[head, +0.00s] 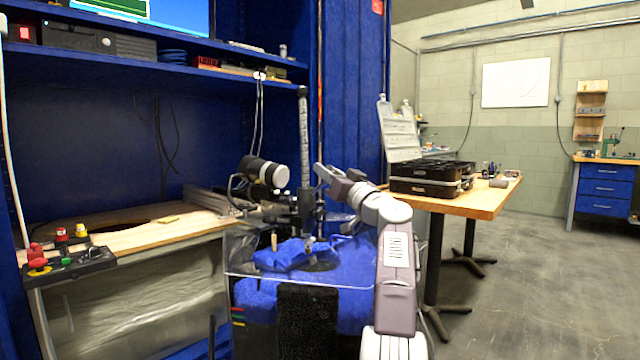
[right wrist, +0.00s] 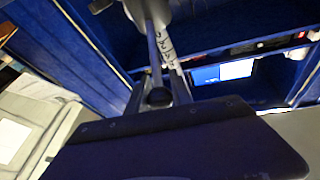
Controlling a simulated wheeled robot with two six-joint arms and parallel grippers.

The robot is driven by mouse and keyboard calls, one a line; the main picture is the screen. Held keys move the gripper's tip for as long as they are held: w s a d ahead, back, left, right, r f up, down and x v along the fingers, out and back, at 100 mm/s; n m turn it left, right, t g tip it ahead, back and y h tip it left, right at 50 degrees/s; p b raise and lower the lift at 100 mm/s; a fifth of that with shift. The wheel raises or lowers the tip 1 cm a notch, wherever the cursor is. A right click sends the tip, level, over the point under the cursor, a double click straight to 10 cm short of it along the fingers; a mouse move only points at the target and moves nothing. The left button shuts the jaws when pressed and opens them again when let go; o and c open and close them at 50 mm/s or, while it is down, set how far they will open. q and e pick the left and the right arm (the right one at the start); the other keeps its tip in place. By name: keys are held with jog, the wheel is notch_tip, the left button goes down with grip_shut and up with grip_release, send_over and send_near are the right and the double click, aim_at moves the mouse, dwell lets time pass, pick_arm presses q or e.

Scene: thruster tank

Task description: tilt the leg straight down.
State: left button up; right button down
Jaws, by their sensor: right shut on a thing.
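The leg (head: 304,130) is a long dark post with pale marks along its upper part. It stands close to upright in the head view, leaning very slightly, above the clear-walled tank (head: 300,283). My right gripper (head: 321,178) is shut on the leg around its middle, coming from the right. In the right wrist view the marked leg (right wrist: 166,45) runs away between dark parts, and the gripper body covers the lower picture. The leg's lower end is hard to make out among blue material in the tank. My left gripper is not in view.
A grey and black cylindrical unit (head: 264,171) sits just left of the leg. A wooden bench (head: 140,236) with a button box (head: 70,266) is at left. A blue shelf (head: 150,66) hangs above. A table (head: 465,203) with a black case (head: 430,186) stands at right.

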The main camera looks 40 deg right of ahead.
jog(key=shift+s+f+t+b, duration=0.3)
jog(key=shift+b, duration=0.05)
dwell(0.4)
jog(key=c, duration=1.1)
grip_release()
jog(key=shift+s+d, duration=0.1)
jog(key=shift+c, duration=0.2)
jog(key=b+v, duration=0.6)
jog(key=v, duration=0.3)
